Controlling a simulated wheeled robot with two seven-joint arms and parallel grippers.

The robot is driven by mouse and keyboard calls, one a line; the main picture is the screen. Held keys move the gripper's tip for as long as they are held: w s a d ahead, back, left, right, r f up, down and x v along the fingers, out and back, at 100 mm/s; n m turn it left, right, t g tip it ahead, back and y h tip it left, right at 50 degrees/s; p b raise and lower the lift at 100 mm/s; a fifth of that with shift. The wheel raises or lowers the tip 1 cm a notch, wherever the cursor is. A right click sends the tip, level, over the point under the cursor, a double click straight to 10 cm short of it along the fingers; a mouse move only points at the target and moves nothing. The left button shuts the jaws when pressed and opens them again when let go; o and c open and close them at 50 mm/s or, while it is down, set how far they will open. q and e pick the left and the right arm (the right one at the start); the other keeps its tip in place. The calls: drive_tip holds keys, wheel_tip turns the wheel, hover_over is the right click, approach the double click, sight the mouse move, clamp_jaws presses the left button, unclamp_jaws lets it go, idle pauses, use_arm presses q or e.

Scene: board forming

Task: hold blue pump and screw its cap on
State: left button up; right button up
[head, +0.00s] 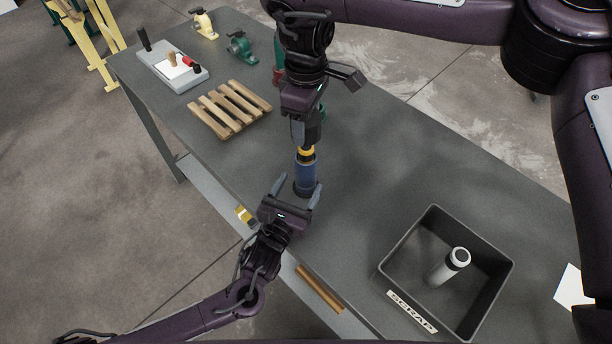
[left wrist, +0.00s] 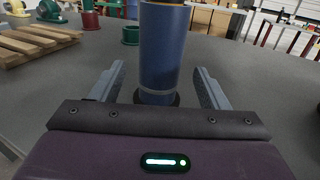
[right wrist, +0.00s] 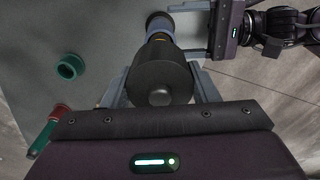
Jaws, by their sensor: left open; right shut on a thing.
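The blue pump (head: 306,176) stands upright near the table's front edge, with a yellow band near its top and a dark base. It also shows in the left wrist view (left wrist: 160,50). My left gripper (head: 298,189) is open, low down, with one finger on each side of the pump's lower body. A gap shows beside each finger in the left wrist view. My right gripper (head: 308,138) is above the pump, shut on the dark cap (right wrist: 160,82), which has a round knob. The cap is in line with the pump top; whether its thread is engaged is hidden.
A black scrap bin (head: 405,256) holding a pale cylinder (head: 449,266) is at right. A wooden pallet (head: 228,108) lies at left, with a board with handles (head: 172,66) beyond it. A green ring (right wrist: 70,66) and a red-and-green tool (right wrist: 50,128) lie near the pump.

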sight(302, 182)
use_arm(q)
drive_tip(key=shift+x, duration=2.4)
drive_tip(key=c, duration=1.5)
use_arm(e)
drive_tip(key=shift+f, duration=2.45)
drive_tip(key=shift+f, duration=0.1)
drive_tip(key=shift+f, duration=0.8)
use_arm(q)
clamp_jaws()
use_arm(e)
drive_tip(key=shift+f, duration=0.6)
